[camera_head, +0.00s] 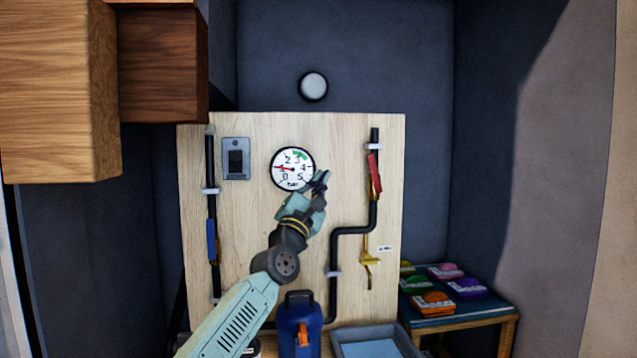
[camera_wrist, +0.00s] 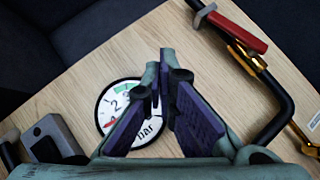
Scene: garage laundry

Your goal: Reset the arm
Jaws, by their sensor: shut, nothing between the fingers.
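My gripper (camera_head: 320,182) is raised in front of the wooden panel (camera_head: 265,240), just right of and below the round pressure gauge (camera_head: 292,168). In the wrist view my gripper (camera_wrist: 163,75) has its fingertips together with nothing between them. The fingers cover part of the gauge (camera_wrist: 107,100) there. In the head view the gauge's red needle points left, and a green band shows at its upper right. I cannot tell whether the gripper touches the panel.
A red-handled valve (camera_head: 374,175) and a brass tap (camera_head: 369,258) sit on the black pipe at right. A blue-handled valve (camera_head: 212,241) and a switch box (camera_head: 236,158) are at left. Below stand a blue jug (camera_head: 300,330), a grey tray (camera_head: 400,340) and a small table (camera_head: 470,322) with coloured packs.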

